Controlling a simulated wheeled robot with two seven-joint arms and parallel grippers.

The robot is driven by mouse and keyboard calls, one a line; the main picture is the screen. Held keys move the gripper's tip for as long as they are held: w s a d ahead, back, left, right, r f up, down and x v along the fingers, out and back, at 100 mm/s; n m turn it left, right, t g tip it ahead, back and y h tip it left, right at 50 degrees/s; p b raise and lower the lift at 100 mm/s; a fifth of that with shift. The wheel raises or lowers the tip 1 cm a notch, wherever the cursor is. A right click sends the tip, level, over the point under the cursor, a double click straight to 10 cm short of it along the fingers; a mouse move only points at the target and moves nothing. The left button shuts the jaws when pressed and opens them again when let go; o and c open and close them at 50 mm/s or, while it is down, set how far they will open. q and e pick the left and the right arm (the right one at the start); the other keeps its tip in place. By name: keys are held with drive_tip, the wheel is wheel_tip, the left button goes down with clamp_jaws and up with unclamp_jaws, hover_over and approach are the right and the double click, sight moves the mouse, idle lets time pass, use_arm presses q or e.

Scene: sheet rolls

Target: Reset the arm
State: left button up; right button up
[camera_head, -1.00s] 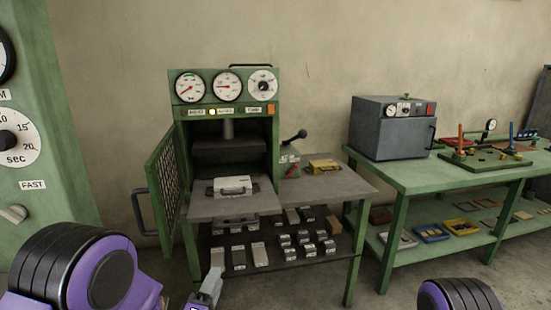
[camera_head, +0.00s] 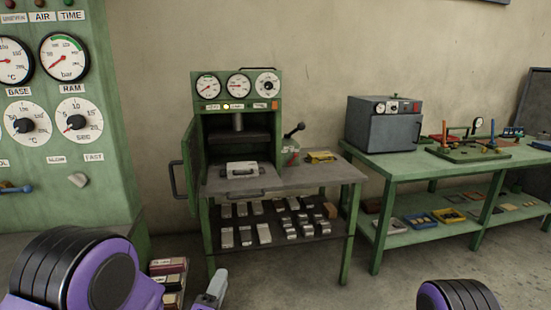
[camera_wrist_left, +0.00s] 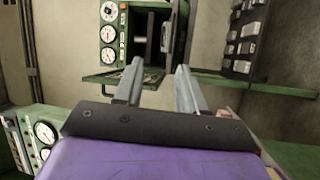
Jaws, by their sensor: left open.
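My left arm (camera_head: 75,272) comes in at the lower left of the head view, purple and black. A grey finger of my left gripper (camera_head: 212,291) shows low in that view, in front of the green press stand. In the left wrist view both fingers of my left gripper (camera_wrist_left: 157,82) stand apart with nothing between them, so it is open and empty. Part of my right arm (camera_head: 458,296) shows at the lower right of the head view. My right gripper is not visible.
The green press (camera_head: 238,95) has its door open and a grey handled block (camera_head: 242,169) on its platen. A control panel (camera_head: 60,120) stands left. A green bench (camera_head: 450,165) with a grey oven (camera_head: 383,127) is right. Bare floor (camera_head: 420,265) lies in front.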

use_arm(q)
drive_tip(key=s+a+f+m+g+y, duration=0.25)
drive_tip(key=s+a+f+g, duration=0.2)
drive_tip(key=f, duration=0.35)
drive_tip(key=s+a+f+m+g+y, duration=0.25)
drive_tip(key=s+a+f+m, duration=0.2)
drive_tip(key=f, duration=0.45)
drive_tip(key=s+a+f+g+y, duration=0.1)
drive_tip(key=s+a+f+g, duration=0.1)
drive_tip(key=s, duration=0.6)
drive_tip(key=s+a+f+g, duration=0.3)
drive_tip(key=s+f+g, duration=0.1)
drive_tip(key=s, duration=0.5)
drive_tip(key=s+a+f+g+y, duration=0.1)
drive_tip(key=s+a+f+g, duration=0.1)
drive_tip(key=s+f, duration=0.3)
drive_tip(key=s+g, duration=0.1)
drive_tip(key=s, duration=0.2)
drive_tip(key=shift+s+a+y, duration=0.25)
drive_tip(key=shift+y, duration=0.05)
